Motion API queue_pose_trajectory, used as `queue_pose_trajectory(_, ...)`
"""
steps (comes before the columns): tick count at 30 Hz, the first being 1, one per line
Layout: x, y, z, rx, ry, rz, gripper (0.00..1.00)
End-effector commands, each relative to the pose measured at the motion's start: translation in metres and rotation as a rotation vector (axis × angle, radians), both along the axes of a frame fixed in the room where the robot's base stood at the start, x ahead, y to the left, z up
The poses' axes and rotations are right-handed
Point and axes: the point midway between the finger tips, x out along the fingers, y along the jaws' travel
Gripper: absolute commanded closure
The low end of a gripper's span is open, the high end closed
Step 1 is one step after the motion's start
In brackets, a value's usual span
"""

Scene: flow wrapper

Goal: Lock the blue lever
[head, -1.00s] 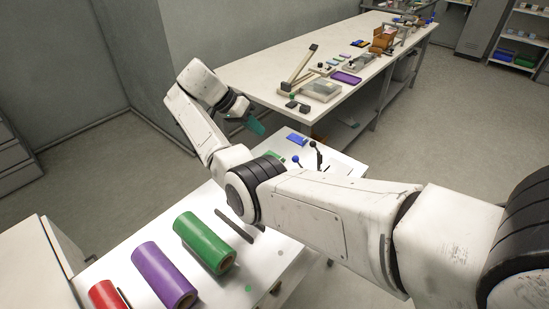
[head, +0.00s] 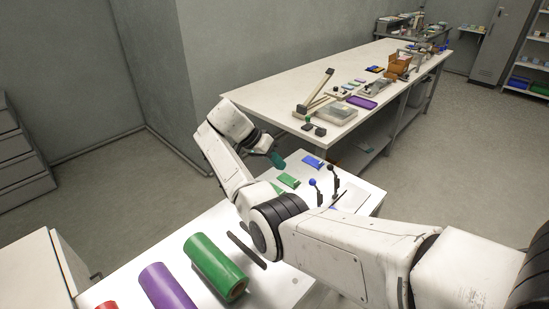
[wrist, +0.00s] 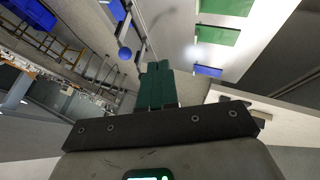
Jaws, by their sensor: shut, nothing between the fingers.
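The blue lever (head: 313,183) has a blue ball knob on a dark stem and stands roughly upright on the white bench, right of my gripper in the head view. Its blue knob (wrist: 125,53) also shows in the wrist view, up and left of my fingertips and apart from them. My gripper (head: 277,159) has teal fingers and is shut and empty, above the far part of the bench. The fingers (wrist: 156,72) are together in the wrist view. The base of the blue lever is partly hidden by my arm in the head view.
A black-knobbed lever (head: 334,169) stands close beside the blue one. Green plates (head: 288,180) and a blue plate (head: 313,162) lie on the bench (head: 356,197). Green (head: 216,266) and purple (head: 167,287) rolls lie nearer. A long table (head: 262,93) stands behind.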

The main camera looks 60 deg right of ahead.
Motion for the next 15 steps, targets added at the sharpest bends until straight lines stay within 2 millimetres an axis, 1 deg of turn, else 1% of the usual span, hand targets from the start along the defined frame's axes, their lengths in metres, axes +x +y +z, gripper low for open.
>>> queue_pose_trajectory(1, -0.007, -0.004, -0.006, 0.001, 0.002, -0.002, 1.00)
queue_pose_trajectory(8, -0.029, -0.020, -0.042, 0.002, 0.003, -0.002, 1.00)
queue_pose_trajectory(15, -0.057, -0.020, -0.038, 0.000, 0.000, -0.002, 1.00)
